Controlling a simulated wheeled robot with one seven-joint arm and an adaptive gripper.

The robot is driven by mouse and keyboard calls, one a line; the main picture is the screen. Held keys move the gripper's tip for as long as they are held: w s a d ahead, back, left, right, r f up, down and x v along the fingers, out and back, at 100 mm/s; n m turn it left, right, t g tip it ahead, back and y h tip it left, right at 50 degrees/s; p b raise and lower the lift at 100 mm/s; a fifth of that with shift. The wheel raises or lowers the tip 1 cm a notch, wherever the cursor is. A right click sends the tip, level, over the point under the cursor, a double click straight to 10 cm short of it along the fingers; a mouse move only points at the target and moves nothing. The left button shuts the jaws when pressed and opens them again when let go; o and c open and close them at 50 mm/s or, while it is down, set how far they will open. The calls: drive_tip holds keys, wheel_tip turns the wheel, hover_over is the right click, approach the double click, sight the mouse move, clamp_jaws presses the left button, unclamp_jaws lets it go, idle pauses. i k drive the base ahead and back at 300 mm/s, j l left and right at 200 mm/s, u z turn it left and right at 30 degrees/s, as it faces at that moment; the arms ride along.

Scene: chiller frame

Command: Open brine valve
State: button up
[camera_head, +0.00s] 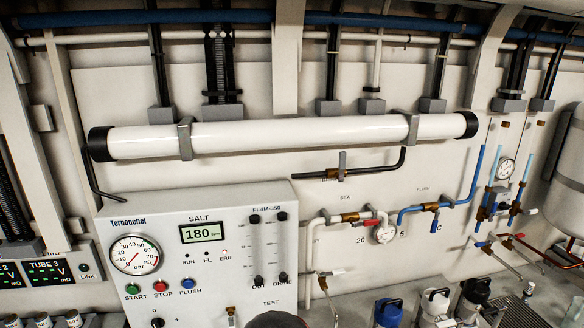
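A dark pipe runs from the right part of the white cylinder down and to the left. On it sits a small brass valve body with a grey lever (342,161) that stands upright, across the pipe. A label below the valve, partly hidden by the pipe, seems to begin with "BR", so I take this as the brine valve. My gripper is not visible. A dark rounded shape at the bottom edge may be part of my arm, but I cannot tell.
A white control panel (262,193) with gauge and "180" display juts out at lower left. The white cylinder (290,134) hangs above. Right of the valve are a sea pipe gauge (386,233) and a blue flush pipe (476,172). Several canisters stand at lower right.

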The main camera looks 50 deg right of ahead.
sight(342, 157)
drive_tip(key=z, duration=1.7)
